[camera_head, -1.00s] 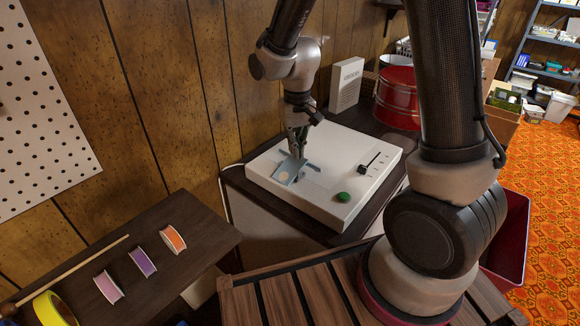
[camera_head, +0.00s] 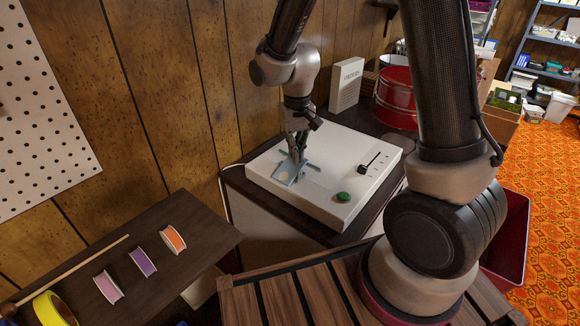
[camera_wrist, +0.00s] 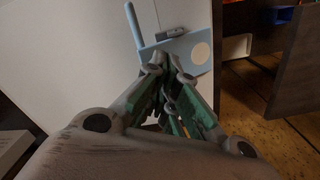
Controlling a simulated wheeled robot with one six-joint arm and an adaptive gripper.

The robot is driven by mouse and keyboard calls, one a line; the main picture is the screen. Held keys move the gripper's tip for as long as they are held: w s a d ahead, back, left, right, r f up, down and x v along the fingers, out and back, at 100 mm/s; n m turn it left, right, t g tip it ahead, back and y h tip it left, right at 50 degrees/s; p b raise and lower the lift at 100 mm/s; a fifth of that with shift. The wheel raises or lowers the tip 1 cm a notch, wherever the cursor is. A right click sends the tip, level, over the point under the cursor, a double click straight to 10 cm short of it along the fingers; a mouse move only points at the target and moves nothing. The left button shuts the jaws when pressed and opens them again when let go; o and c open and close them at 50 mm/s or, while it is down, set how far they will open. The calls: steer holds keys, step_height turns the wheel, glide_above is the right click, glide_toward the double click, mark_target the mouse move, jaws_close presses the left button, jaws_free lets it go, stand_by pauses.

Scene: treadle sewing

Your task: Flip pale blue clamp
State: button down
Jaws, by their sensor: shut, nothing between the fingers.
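The pale blue clamp (camera_head: 285,174) is on the top of the white box-like machine (camera_head: 330,200), toward its left side. In the wrist view the clamp (camera_wrist: 188,50) shows a flat plate with a pale round spot and a thin bar (camera_wrist: 133,24) sticking out. My gripper (camera_head: 298,157) is shut and empty, with its fingertips right at the clamp's plate. In the wrist view the fingertips (camera_wrist: 165,62) are at the plate's near edge; whether they touch it I cannot tell.
A white upright box (camera_head: 346,85) and a red drum (camera_head: 397,97) stand behind. Several thread spools, including an orange one (camera_head: 173,239), lie on the dark shelf at left.

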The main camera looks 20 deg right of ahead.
steer(key=shift+f, duration=0.55)
steer(key=shift+r, duration=3.55)
steer(key=shift+s+d, duration=0.15)
steer(key=shift+s, duration=0.15)
steer(key=s+d+r+t, duration=0.2)
steer(key=s+d+r, duration=0.5)
steer(key=s+r, duration=0.1)
steer(key=s+d+r+t, duration=0.2)
steer(key=s+d+r, duration=0.5)
steer(key=s, duration=0.4)
steer(key=shift+s+d+r+m, duration=0.2)
steer(key=shift+d+r+m, duration=0.05)
steer(key=shift+r+m, duration=0.15)
